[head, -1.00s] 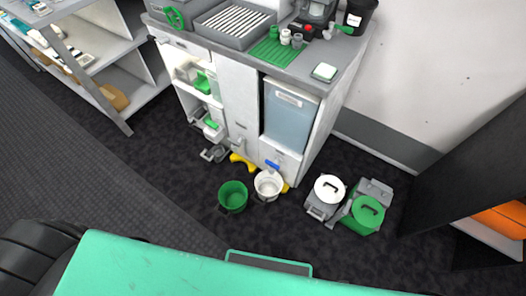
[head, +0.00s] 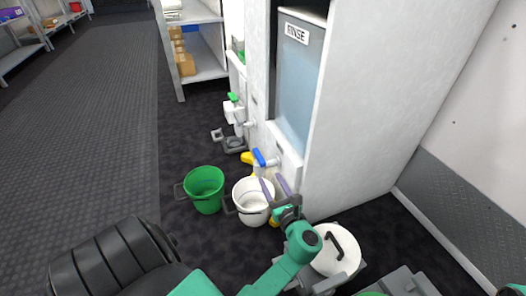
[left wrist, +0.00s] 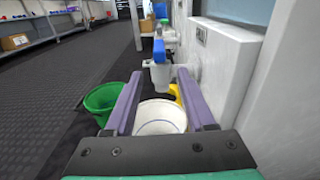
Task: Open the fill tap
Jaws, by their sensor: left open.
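The fill tap with a blue lever (head: 258,157) sticks out low on the front of the white cabinet. In the left wrist view the blue lever (left wrist: 159,51) stands ahead, just beyond and between the fingertips. A white bucket (head: 252,212) stands on the floor below the tap; it also shows under the fingers in the left wrist view (left wrist: 161,117). My left gripper (head: 274,184) is open and empty, its purple fingers apart, above the bucket and short of the lever. It touches nothing that I can see. My right gripper is out of view.
A green bucket (head: 205,188) stands left of the white one. Another dispenser with a green top (head: 233,108) is farther along the cabinet front. A white-lidded container (head: 336,252) stands to the right.

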